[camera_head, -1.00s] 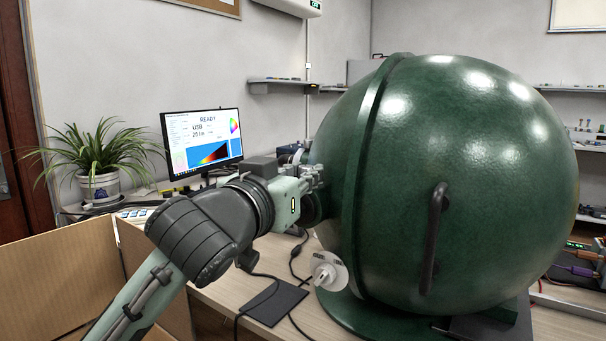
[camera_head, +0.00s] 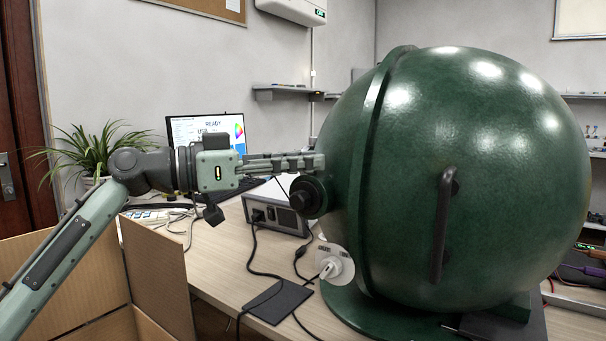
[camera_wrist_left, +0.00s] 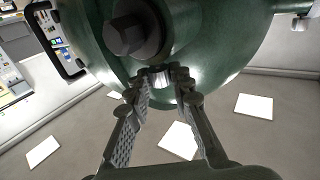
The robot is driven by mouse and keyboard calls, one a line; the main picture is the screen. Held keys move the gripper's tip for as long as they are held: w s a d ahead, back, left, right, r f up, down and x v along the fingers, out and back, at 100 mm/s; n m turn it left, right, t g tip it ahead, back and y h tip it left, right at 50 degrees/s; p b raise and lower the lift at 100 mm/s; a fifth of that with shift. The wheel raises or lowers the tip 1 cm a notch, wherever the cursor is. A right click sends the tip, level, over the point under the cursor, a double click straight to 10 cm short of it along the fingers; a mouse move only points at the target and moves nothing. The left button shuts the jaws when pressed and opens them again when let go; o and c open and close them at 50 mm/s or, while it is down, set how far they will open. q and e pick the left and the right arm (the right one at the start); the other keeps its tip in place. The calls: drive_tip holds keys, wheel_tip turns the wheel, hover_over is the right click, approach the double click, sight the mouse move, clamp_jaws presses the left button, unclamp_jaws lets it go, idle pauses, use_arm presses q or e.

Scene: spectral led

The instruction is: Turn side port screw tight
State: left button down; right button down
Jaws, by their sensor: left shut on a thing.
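The large green sphere (camera_head: 470,180) stands on the table, with a dark round side port (camera_head: 308,196) on its left side. The port shows large and close in the wrist view (camera_wrist_left: 138,35). My left gripper (camera_head: 318,162) reaches in from the left, level, its fingertips at the sphere just above the port. In the wrist view my left gripper (camera_wrist_left: 160,78) is closed around a small shiny metal screw (camera_wrist_left: 158,76) at the port's edge. The fingers hide most of the screw, and its depth cannot be told. My right gripper is not in view.
A grey box (camera_head: 275,208) with cables stands behind and below the port. A white disc with a knob (camera_head: 335,263) sits low by the sphere. A monitor (camera_head: 205,135) and a plant (camera_head: 100,150) are behind the arm. An open cardboard box (camera_head: 155,275) is at front left.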

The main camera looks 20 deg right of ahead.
use_arm(q)
drive_tip(key=shift+w+m+g, duration=0.2)
drive_tip(key=shift+m+g, duration=0.3)
drive_tip(key=shift+g, duration=0.5)
drive_tip(key=shift+m+g, duration=0.5)
drive_tip(key=shift+g, duration=0.1)
drive_tip(key=shift+w+d+r+m+g+p, duration=0.15)
drive_tip(key=shift+m+g+p, duration=0.15)
drive_tip(key=shift+m+g, duration=0.35)
drive_tip(key=m+g+y+p, duration=0.1)
drive_tip(key=g, duration=0.1)
drive_tip(key=m+g+y+p, duration=0.1)
drive_tip(key=m+g, duration=0.1)
drive_tip(key=g, duration=0.1)
drive_tip(key=shift+w+p, duration=0.1)
drive_tip(key=shift+p, duration=0.25)
drive_tip(key=shift+f+m+g+y, duration=0.25)
drive_tip(key=shift+f+g+y, duration=0.05)
drive_tip(key=shift+g, duration=0.05)
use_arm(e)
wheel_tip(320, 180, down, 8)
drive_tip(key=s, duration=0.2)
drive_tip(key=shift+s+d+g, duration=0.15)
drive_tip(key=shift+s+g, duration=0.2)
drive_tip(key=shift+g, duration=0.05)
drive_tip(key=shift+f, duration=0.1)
